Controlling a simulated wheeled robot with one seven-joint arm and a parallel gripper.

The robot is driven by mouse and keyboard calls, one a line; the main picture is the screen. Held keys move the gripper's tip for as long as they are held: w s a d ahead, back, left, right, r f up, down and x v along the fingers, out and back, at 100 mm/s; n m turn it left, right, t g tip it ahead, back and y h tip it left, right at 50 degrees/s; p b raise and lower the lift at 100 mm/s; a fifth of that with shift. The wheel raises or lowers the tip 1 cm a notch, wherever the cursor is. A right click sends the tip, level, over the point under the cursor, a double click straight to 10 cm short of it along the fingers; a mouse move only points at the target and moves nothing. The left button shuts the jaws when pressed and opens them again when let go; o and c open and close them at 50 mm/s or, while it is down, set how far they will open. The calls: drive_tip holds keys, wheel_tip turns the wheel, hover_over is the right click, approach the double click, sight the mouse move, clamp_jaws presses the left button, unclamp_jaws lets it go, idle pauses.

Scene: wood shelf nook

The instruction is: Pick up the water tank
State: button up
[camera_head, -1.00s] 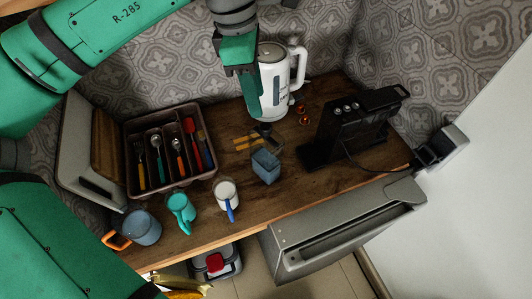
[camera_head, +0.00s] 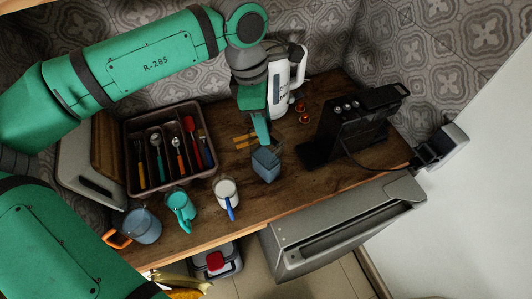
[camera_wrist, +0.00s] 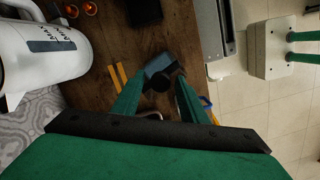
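The water tank, a small blue-grey box (camera_head: 265,166), stands on the wooden counter in the middle of the head view, left of the black coffee machine (camera_head: 352,128). My gripper (camera_head: 262,143) points down at it from above and behind, its fingers overlapping the tank's back edge in the picture. In the wrist view the tank (camera_wrist: 161,64) shows between and just beyond the two green fingertips of my gripper (camera_wrist: 160,80), with a dark round part in front of it. The fingers are apart. I cannot tell whether they touch the tank.
A white kettle (camera_head: 284,90) stands close behind my gripper. Three mugs, including a white one (camera_head: 226,190), line the front edge. A cutlery tray (camera_head: 172,184) is at left. Orange strips (camera_head: 242,141) lie beside the tank. An open grey appliance door (camera_head: 345,230) juts out below the counter.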

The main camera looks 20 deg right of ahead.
drive_tip(key=shift+c, duration=0.3)
clamp_jaws()
drive_tip(key=shift+a, duration=0.1)
drive_tip(key=shift+w, duration=0.1)
idle(0.9)
